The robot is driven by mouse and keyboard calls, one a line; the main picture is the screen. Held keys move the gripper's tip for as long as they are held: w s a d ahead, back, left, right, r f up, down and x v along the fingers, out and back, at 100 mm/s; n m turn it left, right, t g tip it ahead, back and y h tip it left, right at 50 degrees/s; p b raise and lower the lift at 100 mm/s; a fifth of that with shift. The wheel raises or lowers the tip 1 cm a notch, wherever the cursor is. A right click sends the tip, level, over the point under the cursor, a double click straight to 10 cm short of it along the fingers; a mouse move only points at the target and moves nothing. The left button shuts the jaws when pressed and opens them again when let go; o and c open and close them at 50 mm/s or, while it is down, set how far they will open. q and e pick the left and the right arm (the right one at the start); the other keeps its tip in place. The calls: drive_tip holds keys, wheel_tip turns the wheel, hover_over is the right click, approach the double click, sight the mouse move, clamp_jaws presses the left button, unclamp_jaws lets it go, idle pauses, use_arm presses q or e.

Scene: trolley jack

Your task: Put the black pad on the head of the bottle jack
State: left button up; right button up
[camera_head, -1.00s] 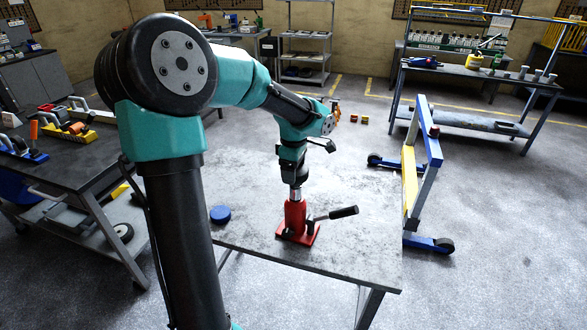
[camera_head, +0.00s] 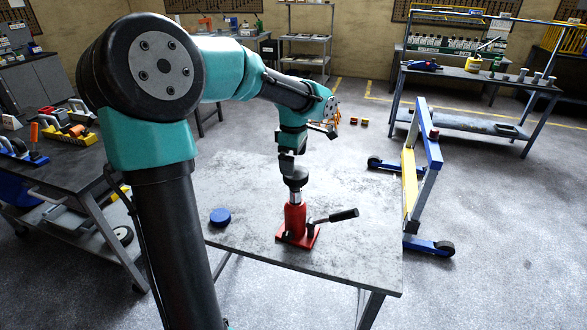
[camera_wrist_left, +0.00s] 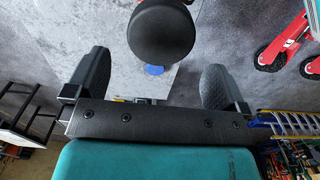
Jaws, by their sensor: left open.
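The red bottle jack (camera_head: 296,222) stands upright on the table, with its silver ram on top and a black-gripped lever pointing right. The black pad (camera_head: 296,180) sits on top of the ram, seen as a dark round piece. In the left wrist view the pad (camera_wrist_left: 161,35) is a black disc hiding nearly all of the jack. My left gripper (camera_head: 289,162) is just above the pad in the head view. In the left wrist view its two fingers (camera_wrist_left: 157,85) are wide apart, with nothing between them; the pad lies beyond, clear of both. My right gripper is not in view.
A blue round disc (camera_head: 220,217) lies on the grey table (camera_head: 345,265), left of the jack. The tabletop around is otherwise clear. A blue and yellow wheeled frame (camera_head: 420,180) stands on the floor to the right. A cluttered bench (camera_head: 85,160) is at the left.

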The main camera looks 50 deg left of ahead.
use_arm(q)
wheel_tip(320, 180, up, 7)
drive_tip(key=shift+r, duration=0.15)
idle(0.7)
